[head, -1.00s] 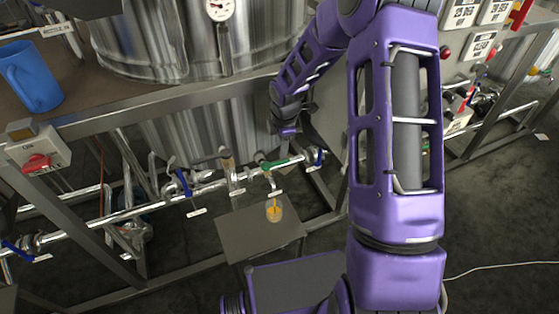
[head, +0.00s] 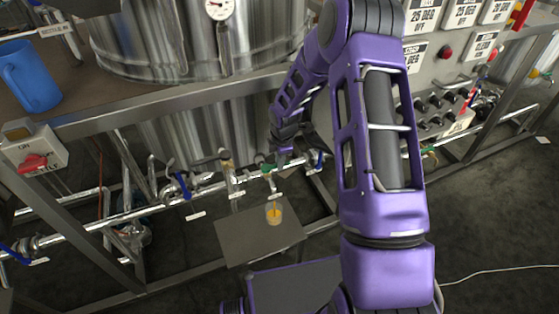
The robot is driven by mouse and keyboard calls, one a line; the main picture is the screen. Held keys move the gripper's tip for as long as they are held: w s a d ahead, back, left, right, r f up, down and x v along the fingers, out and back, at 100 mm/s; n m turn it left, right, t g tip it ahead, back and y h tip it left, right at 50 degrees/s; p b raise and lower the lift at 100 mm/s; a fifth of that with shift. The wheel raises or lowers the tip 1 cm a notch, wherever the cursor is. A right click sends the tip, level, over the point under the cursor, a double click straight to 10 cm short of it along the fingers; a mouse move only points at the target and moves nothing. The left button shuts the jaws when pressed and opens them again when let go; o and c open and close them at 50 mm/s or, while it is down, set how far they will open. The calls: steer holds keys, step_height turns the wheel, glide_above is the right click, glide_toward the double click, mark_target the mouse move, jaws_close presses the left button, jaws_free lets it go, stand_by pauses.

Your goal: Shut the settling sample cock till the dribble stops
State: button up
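The green-handled sample cock (head: 267,168) sits on the steel pipe run under the tank, right of the picture's middle-left. Only part of its green handle shows; my gripper hides the rest. My gripper (head: 281,160) is at the handle's right part, pointing down. Its fingers are too small and dark to tell whether they are open or touch the handle. A clear cup with orange liquid (head: 274,215) stands below the cock on a grey shelf (head: 240,240). A thin orange streak shows at the cup's top; I cannot tell if it is still flowing.
Blue-handled valves (head: 183,186) sit along the same pipe to the left, and another blue handle (head: 318,159) is close at the right. A steel table edge (head: 180,98) runs above. A blue jug (head: 28,78) stands at upper left. A control panel (head: 450,60) is at right.

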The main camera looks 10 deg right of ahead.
jaws_close()
stand_by(1.1)
steer(key=shift+w+r+n+p, duration=0.15)
steer(key=shift+n+p, duration=0.15)
steer(key=shift+p, duration=0.1)
steer(key=shift+w+n, duration=0.1)
steer(key=shift+n, duration=0.2)
steer(key=o, duration=0.6)
jaws_free()
